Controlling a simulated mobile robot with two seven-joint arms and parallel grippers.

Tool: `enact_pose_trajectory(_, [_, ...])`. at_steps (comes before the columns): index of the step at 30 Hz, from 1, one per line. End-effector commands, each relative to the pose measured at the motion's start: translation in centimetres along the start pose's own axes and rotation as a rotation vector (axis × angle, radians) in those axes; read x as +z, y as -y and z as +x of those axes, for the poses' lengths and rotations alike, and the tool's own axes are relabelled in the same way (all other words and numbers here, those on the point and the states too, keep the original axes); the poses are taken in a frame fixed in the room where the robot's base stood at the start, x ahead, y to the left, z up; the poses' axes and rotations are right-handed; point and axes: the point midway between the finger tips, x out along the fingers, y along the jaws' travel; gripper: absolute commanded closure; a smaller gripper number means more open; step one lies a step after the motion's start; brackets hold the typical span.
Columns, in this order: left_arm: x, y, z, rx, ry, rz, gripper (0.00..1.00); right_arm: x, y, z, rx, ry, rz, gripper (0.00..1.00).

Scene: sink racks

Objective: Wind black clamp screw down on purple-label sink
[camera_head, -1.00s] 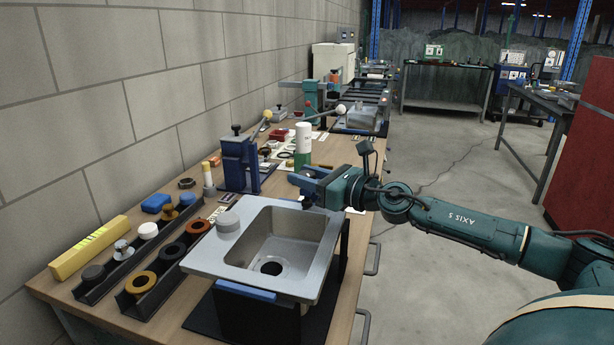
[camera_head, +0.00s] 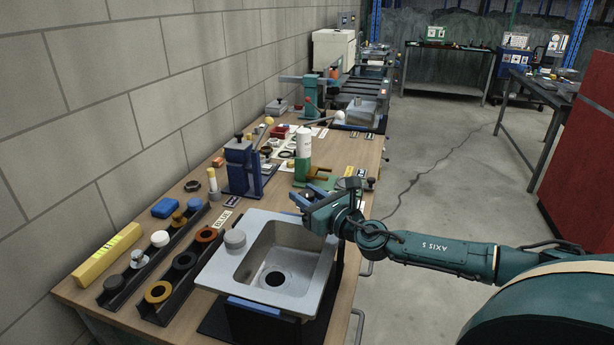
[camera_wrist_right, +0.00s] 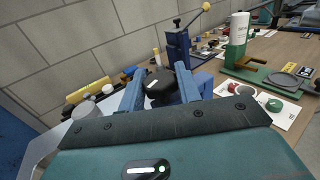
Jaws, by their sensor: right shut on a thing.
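The grey sink (camera_head: 215,268) sits on a dark stand at the near end of the bench, with a round drain hole in its basin. My right gripper (camera_head: 308,203) is at the sink's back right corner. In the right wrist view, its two blue fingers (camera_wrist_right: 160,90) are closed around a black round knob (camera_wrist_right: 159,84), which looks like the clamp screw's head. The screw's lower part is hidden by the gripper. I cannot make out a purple label on this sink. My left gripper is not in view.
A grey round cap (camera_head: 235,239) sits on the sink's left rim. Black trays of rings and knobs (camera_head: 158,291), a yellow bar (camera_head: 108,254) and a blue block (camera_head: 163,208) lie left.

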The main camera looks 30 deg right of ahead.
Motion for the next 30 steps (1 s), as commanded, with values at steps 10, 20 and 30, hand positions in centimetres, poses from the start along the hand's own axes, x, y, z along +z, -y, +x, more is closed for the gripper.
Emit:
enact_pose_trajectory(10, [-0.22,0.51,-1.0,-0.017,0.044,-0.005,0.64,0.36,0.07,0.02,-0.147,0.004,-0.003,0.89])
enact_pose_trajectory(20, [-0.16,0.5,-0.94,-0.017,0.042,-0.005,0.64,0.32,0.09,0.02,-0.146,0.004,-0.005,0.6])
enact_pose_trajectory(30, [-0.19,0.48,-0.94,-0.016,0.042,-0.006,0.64,0.12,0.02,-0.03,-0.143,0.0,-0.003,0.46])
